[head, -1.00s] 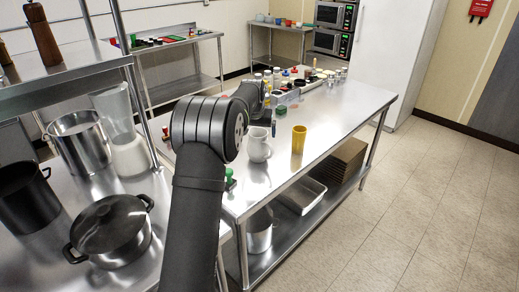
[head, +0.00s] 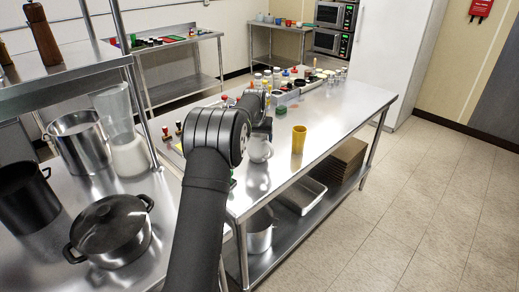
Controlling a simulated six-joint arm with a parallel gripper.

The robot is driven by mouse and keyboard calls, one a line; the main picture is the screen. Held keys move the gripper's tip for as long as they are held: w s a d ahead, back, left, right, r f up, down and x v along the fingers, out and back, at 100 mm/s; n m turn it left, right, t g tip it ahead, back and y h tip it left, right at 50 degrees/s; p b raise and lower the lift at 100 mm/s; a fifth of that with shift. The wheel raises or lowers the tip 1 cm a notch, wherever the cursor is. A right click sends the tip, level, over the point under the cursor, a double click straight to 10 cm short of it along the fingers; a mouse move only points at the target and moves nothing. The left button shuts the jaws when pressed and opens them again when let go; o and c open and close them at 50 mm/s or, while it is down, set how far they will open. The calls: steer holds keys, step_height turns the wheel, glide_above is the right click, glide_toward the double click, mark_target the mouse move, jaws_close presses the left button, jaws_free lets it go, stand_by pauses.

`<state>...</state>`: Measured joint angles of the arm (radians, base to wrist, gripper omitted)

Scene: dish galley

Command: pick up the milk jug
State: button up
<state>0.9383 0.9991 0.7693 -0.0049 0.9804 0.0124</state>
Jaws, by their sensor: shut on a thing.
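The white milk jug (head: 260,152) is upright at the near left part of the long steel table, to the left of a yellow cup. My gripper (head: 262,135) is over the jug's upper part and shut on it. The wrist and gripper hide the jug's rim, and the fingertips are hard to make out. I cannot tell whether the jug's base is touching the table.
The yellow cup (head: 299,139) stands just right of the jug. Bottles and a grey bin (head: 288,98) crowd the table behind. The table's right side is clear. A lidded pot (head: 110,227) stands on the left counter.

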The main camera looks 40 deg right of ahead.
steer(key=c, duration=0.6)
steer(key=shift+r, duration=0.1)
steer(key=shift+c, duration=0.2)
steer(key=shift+r, duration=0.1)
